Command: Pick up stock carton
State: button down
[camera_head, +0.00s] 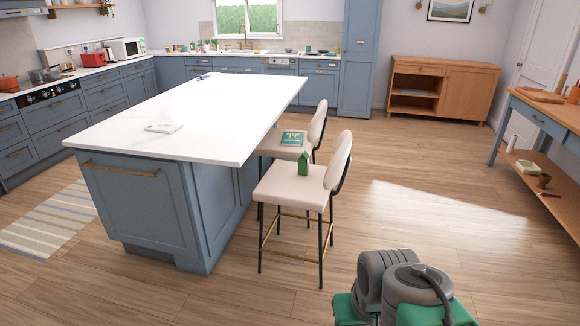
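A small green carton (304,165) with a gabled top stands upright on the cream seat of the nearer bar stool (286,189). It looks like the stock carton, but its label is too small to read. It is near the seat's back right part, beside the backrest. Grey and green parts of my own body and folded arm show at the bottom right, well apart from the stool. My gripper cannot be made out in this view.
A green book (292,138) lies on the farther stool. The blue island (150,200) with a white top stands left of the stools. A wooden sideboard (465,91) and a blue-framed table (545,115) stand right. The wooden floor (430,200) right of the stools is clear.

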aim_at(303, 161)
jog(key=z, duration=0.4)
jog(key=i, duration=2.65)
jog(key=u, duration=2.55)
jog(key=i, duration=0.5)
